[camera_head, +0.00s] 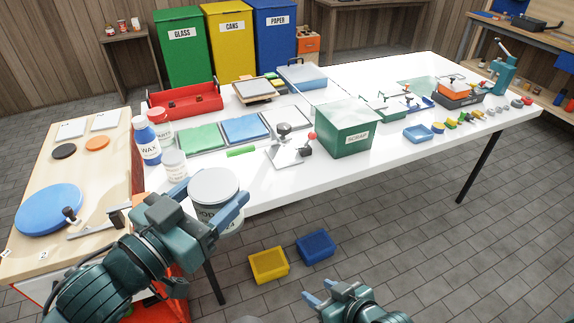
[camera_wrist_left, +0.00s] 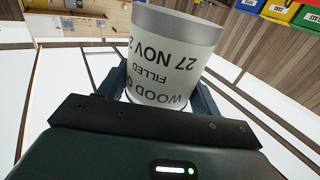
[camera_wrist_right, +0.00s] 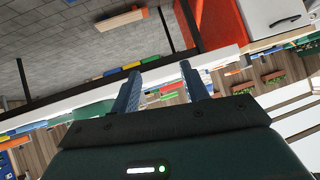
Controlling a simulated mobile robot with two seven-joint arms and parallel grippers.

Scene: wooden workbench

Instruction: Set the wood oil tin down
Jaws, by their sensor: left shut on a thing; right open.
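The wood oil tin (camera_head: 213,190) is a grey-lidded cylinder with a pale label. It is held between the fingers of my left gripper (camera_head: 212,203), near the front left corner of the white table (camera_head: 262,190). In the left wrist view the tin (camera_wrist_left: 168,60) fills the space between the fingers, its label upside down and reading "WOOD O", "FILLED" and "27 NOV". I cannot tell whether its base touches anything. My right gripper (camera_head: 316,299) is open and empty, low in front of the table; its spread fingers also show in the right wrist view (camera_wrist_right: 160,88).
A blue wax bottle (camera_head: 146,142) and white jars stand behind the tin. Green (camera_head: 200,138) and blue mats lie further back. A green scrap bin (camera_head: 346,130) stands mid-table. A wooden bench (camera_head: 105,165) with a blue disc (camera_head: 48,208) is at left. Yellow and blue crates (camera_head: 268,265) lie on the floor.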

